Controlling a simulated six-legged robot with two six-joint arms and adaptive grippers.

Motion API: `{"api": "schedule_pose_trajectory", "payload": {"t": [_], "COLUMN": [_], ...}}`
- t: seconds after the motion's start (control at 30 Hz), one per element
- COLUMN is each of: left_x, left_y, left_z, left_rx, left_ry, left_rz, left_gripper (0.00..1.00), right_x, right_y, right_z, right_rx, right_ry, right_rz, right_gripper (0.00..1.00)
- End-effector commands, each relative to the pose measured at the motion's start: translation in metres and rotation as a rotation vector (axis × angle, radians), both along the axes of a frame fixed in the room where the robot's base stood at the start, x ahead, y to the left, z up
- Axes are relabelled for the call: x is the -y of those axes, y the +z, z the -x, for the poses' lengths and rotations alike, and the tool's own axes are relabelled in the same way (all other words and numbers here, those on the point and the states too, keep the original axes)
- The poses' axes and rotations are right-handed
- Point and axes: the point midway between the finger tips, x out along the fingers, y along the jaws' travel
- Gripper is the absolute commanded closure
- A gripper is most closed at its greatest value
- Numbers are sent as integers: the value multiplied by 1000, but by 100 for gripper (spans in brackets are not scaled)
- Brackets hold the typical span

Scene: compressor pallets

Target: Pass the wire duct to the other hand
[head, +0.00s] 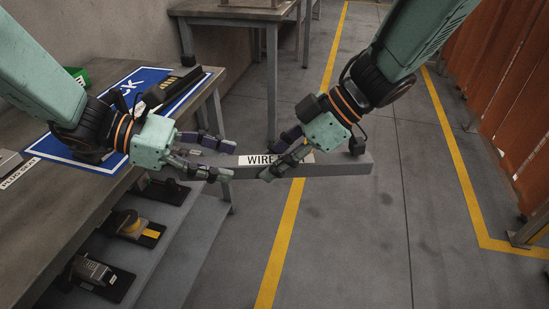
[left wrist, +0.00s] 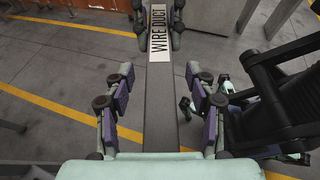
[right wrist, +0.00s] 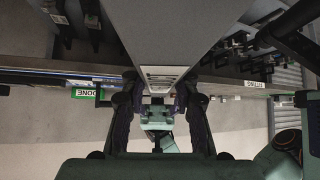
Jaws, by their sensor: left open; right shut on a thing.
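The wire duct is a long grey bar with a white "WIRE DUCT" label; in the head view (head: 345,167) it lies level over the floor, off the table's right edge. My right gripper (head: 285,160) is shut on it around the label. My left gripper (head: 215,157) is open at the duct's left end. In the left wrist view the duct (left wrist: 160,110) runs between the spread left fingers (left wrist: 160,112), with gaps on both sides. The duct (right wrist: 170,30) fills the upper middle of the right wrist view, above the right fingers (right wrist: 160,110).
Tools lie on a lower shelf (head: 165,225). Another table (head: 235,15) stands at the back. The floor with yellow lines (head: 285,245) is clear.

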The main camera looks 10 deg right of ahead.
Motion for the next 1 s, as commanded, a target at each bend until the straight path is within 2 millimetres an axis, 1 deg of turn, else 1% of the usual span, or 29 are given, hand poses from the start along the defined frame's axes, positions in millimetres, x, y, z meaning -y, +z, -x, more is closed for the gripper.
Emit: {"api": "schedule_pose_trajectory", "payload": {"t": [0.3,0.5,0.6,0.73,0.8,0.87,0.97,1.0], "left_x": [-52,-81,-91,-99,-100,-100,-98,-97], "left_y": [23,34,39,41,38,31,7,-6], "left_z": [-6,-7,-8,-9,-9,-9,-10,-10], "left_rx": [5,4,3,2,11,34,104,142], "left_ry": [5,4,2,2,6,17,50,64], "left_rz": [4,3,3,1,2,3,-3,-15], "left_gripper": [44,44,44,44,44,44,44,44], "right_x": [0,0,0,0,0,0,0,0], "right_y": [0,0,0,0,0,0,0,0], "right_z": [0,0,0,0,0,0,0,0], "right_rx": [0,0,0,0,0,0,0,0], "right_ry": [0,0,0,0,0,0,0,0], "right_rz": [-1,-1,-1,-1,-1,-1,-1,-1], "right_gripper": [100,100,100,100,100,100,100,100]}}
